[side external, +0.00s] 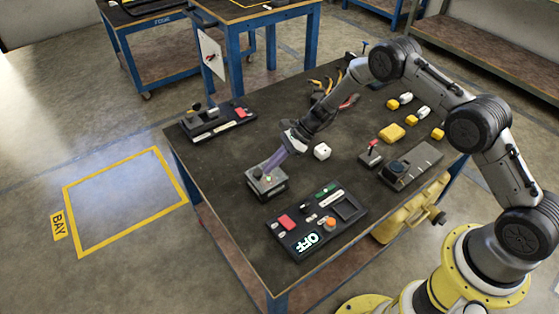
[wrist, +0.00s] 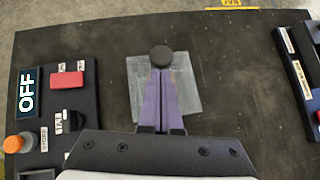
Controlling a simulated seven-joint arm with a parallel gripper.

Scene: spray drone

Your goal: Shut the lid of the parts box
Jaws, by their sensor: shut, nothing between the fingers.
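A small grey box (side external: 268,188), which looks like the parts box, stands on the dark table near its left-hand edge. In the wrist view its top shows as a grey, worn square plate (wrist: 188,92) with a round black knob (wrist: 161,57). I cannot tell whether this plate is the lid, or how far it is closed. My gripper (side external: 268,174) has purple fingers that point down at the box top. In the wrist view the fingers (wrist: 161,76) are together, with nothing between them, and their tips overlap the knob. Whether they touch it is unclear.
A control panel (side external: 318,219) reading OFF lies right of the box, nearer the camera. Another panel (side external: 217,124) is at the table's far left. A joystick unit (side external: 411,165) and yellow pieces (side external: 392,132) lie right.

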